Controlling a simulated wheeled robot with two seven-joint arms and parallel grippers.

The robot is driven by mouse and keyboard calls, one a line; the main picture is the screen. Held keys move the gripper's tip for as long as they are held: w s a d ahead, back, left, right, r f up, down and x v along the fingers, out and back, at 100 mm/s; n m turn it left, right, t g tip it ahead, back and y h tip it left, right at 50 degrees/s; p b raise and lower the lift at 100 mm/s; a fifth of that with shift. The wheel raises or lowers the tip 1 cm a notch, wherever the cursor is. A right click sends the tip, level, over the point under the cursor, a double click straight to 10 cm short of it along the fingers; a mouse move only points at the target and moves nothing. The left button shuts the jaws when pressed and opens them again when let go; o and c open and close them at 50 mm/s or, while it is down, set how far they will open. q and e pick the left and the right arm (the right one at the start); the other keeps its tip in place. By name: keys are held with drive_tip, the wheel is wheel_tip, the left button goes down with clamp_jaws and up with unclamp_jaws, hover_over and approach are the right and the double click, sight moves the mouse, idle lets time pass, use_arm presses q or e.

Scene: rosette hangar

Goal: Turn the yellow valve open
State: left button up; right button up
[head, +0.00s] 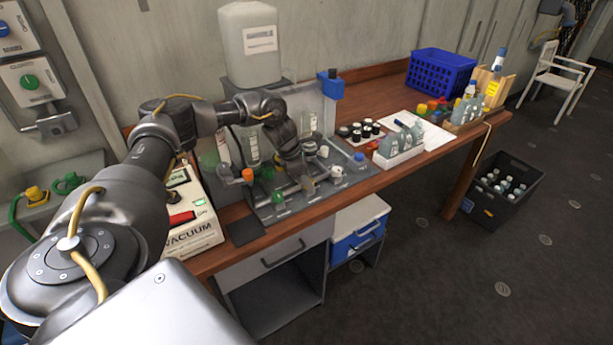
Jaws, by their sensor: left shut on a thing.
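My left arm reaches in from the left over the bench. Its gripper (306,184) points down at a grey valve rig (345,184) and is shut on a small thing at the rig. The fingers hide what that thing is. My right gripper is not in view.
A white vacuum unit (190,238) stands left of the rig, and a large white canister (248,45) behind it. A bottle tray (398,158), dark-capped vials (362,130) and a blue crate (440,74) stand to the right. A yellow-capped fitting (35,194) is at far left.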

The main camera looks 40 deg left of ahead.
use_arm(q)
drive_tip(key=n+p, duration=0.1)
drive_tip(key=n, duration=0.1)
drive_tip(key=n+y, duration=0.1)
drive_tip(key=n, duration=0.1)
drive_tip(key=shift+s+d+r+n+t+y+p, duration=0.1)
drive_tip(key=shift+d+n+t+y+p, duration=0.05)
drive_tip(key=shift+n+t+y+p, duration=0.2)
drive_tip(key=n+y+p, duration=0.1)
drive_tip(key=n, duration=0.1)
drive_tip(key=shift+r+n+t+p, duration=0.1)
drive_tip(key=shift+n+t+p, duration=0.15)
drive_tip(key=shift+n+p, duration=0.1)
drive_tip(key=n+y+p, duration=0.1)
drive_tip(key=n, duration=0.1)
drive_tip(key=n+p, duration=0.2)
drive_tip(key=shift+d+y, duration=0.2)
drive_tip(key=shift+y, duration=0.15)
drive_tip(key=shift+n+y+p, duration=0.5)
drive_tip(key=shift+n+p, duration=0.65)
drive_tip(key=shift+n, duration=0.35)
drive_tip(key=o, duration=1)
drive_tip(key=shift+f+g, duration=0.2)
drive_tip(key=shift+g, duration=0.2)
